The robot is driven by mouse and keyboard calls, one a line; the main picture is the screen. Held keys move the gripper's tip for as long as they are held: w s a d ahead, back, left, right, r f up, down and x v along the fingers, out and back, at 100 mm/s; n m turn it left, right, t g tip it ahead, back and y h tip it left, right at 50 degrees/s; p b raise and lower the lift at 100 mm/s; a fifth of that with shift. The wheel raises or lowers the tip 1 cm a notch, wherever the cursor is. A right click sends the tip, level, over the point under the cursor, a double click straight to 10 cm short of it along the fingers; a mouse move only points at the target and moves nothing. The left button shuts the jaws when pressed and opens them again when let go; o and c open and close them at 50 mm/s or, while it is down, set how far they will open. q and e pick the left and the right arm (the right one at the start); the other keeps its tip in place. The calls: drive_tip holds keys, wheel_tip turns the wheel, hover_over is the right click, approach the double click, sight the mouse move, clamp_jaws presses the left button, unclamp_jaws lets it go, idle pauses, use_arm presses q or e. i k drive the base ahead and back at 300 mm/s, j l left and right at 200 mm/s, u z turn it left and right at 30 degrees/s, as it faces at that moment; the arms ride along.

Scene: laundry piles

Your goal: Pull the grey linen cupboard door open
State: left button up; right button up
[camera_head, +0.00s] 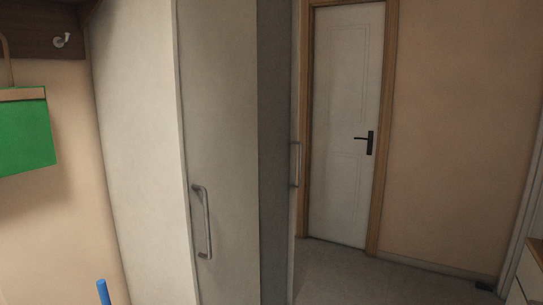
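The grey linen cupboard (135,130) stands tall in the middle left of the head view. Its grey front door panel (225,110) carries a vertical metal bar handle (207,225) near its left edge. A darker vertical panel (275,150) stands to the right of this door, with a second bar handle (296,165) at its right edge. I cannot tell whether that darker panel is a door standing open or a side face. The grey door with the nearer handle looks shut. Neither of my grippers is in view, and nothing touches the handles.
A white room door (345,90) with a black lever (366,142) stands behind at the right. A green bag (24,135) hangs at the left below a hook (62,40). A blue rod-like thing (103,291) shows at the bottom left. Floor (350,275) shows clear at the right.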

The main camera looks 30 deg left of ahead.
sight(274, 29)
drive_tip(key=i+u, duration=0.3)
drive_tip(key=i, duration=0.85)
drive_tip(key=i+z, duration=0.2)
drive_tip(key=i, duration=1.3)
drive_tip(key=i+z, duration=0.15)
drive_tip(key=i, duration=0.55)
drive_tip(key=i+j+z, duration=0.15)
drive_tip(key=i, duration=0.55)
drive_tip(key=i+l+z, duration=0.1)
drive_tip(key=i+z, duration=0.35)
drive_tip(key=i, duration=0.35)
drive_tip(key=i+j+z, duration=0.2)
drive_tip(key=i+z, duration=0.3)
drive_tip(key=i, duration=0.25)
drive_tip(key=u, duration=2.9)
